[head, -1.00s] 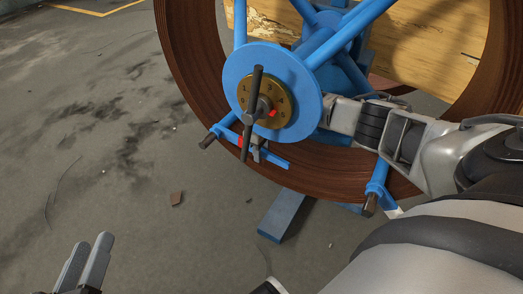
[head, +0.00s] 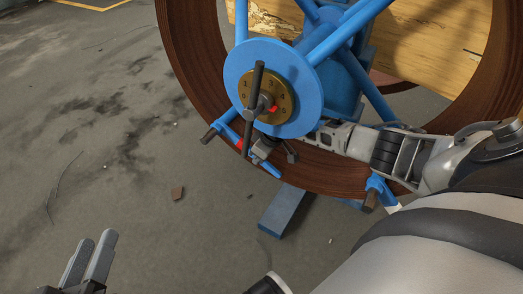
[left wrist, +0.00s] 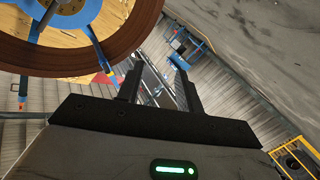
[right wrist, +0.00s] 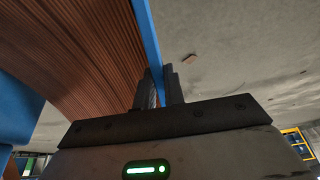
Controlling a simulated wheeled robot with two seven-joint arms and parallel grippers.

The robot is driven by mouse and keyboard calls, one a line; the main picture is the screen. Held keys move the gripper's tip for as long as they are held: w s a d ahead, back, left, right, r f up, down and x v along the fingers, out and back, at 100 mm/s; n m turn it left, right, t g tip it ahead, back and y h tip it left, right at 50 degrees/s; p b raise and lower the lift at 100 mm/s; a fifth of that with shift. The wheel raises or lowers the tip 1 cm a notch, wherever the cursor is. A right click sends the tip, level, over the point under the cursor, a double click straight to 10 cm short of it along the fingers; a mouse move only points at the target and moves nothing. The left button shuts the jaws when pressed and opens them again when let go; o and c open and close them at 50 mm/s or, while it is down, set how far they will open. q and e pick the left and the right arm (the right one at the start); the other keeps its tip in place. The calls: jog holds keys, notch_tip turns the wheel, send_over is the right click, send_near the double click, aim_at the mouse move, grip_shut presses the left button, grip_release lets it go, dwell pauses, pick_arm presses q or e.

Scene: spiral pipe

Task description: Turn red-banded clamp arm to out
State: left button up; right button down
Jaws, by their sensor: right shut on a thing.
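The red-banded clamp arm (head: 272,171) is a blue bar below the blue hub disc (head: 240,80) in the head view, slanting down to the right. Its red band (head: 239,144) shows near the black handle's lower end. My right gripper (head: 262,151) reaches in from the right under the disc and is shut on the clamp arm. In the right wrist view the blue bar (right wrist: 146,35) runs between the closed fingers (right wrist: 160,88). My left gripper (head: 92,256) is open and empty over the floor at lower left; its spread fingers also show in the left wrist view (left wrist: 158,85).
The brown pipe coil (head: 190,75) surrounds the blue spokes and hub. A black handle (head: 252,105) stands before the brass plate (head: 286,92). Another blue clamp arm (head: 376,187) sits at lower right. A blue foot beam (head: 283,212) lies below. Floor at left is mostly clear.

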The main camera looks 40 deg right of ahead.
pick_arm(q)
jog(key=shift+r, duration=0.25)
pick_arm(e)
jog(key=shift+a, duration=0.1)
jog(key=c, duration=1.5)
grip_release()
pick_arm(q)
jog(key=shift+r, duration=0.1)
